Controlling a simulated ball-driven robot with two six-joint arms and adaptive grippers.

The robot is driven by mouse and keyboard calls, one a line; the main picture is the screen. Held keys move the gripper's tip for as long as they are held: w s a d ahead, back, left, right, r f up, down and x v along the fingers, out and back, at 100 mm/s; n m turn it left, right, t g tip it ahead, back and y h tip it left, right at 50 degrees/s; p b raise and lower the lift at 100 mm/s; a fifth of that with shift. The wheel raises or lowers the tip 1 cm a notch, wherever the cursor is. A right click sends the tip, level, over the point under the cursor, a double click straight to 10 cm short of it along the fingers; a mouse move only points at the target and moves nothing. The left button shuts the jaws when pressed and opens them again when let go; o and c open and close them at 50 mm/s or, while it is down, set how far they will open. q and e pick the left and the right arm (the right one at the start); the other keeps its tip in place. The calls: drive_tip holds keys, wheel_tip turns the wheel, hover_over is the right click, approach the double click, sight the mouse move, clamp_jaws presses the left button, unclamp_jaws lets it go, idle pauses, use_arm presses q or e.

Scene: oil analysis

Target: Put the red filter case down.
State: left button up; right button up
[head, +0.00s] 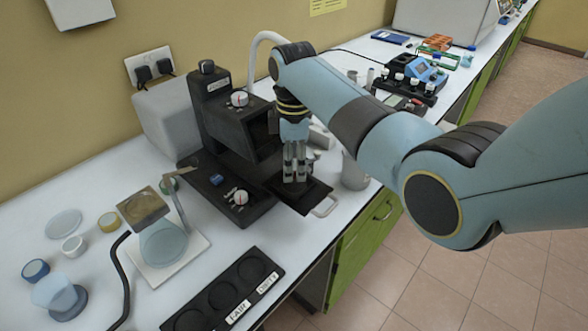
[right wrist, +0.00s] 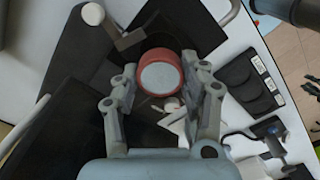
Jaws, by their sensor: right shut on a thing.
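The red filter case (right wrist: 161,58) shows in the right wrist view as a red ring with a pale round face, between the fingertips of my right gripper (right wrist: 162,80). My right gripper is shut on the case. In the head view my right gripper (head: 294,178) points down in front of the black apparatus (head: 225,135), above its dark plate with a metal handle (head: 312,203). The case cannot be made out in the head view. I cannot tell whether it touches the plate. My left gripper is not in view.
A black holder with round wells (head: 222,295) lies at the front edge of the bench (head: 85,225). A glass flask (head: 163,243), dishes and small jars stand to the left. A metal cup (head: 355,170) stands just right of the plate. Racks (head: 408,85) stand farther back.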

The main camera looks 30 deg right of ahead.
sight(294, 175)
wheel_tip(294, 175, down, 2)
drive_tip(key=shift+f, duration=0.2)
drive_tip(key=shift+f, duration=0.1)
drive_tip(key=shift+f, duration=0.5)
drive_tip(key=o, duration=0.7)
drive_tip(key=shift+o, duration=0.2)
wheel_tip(294, 175, up, 13)
drive_tip(key=shift+r, duration=0.15)
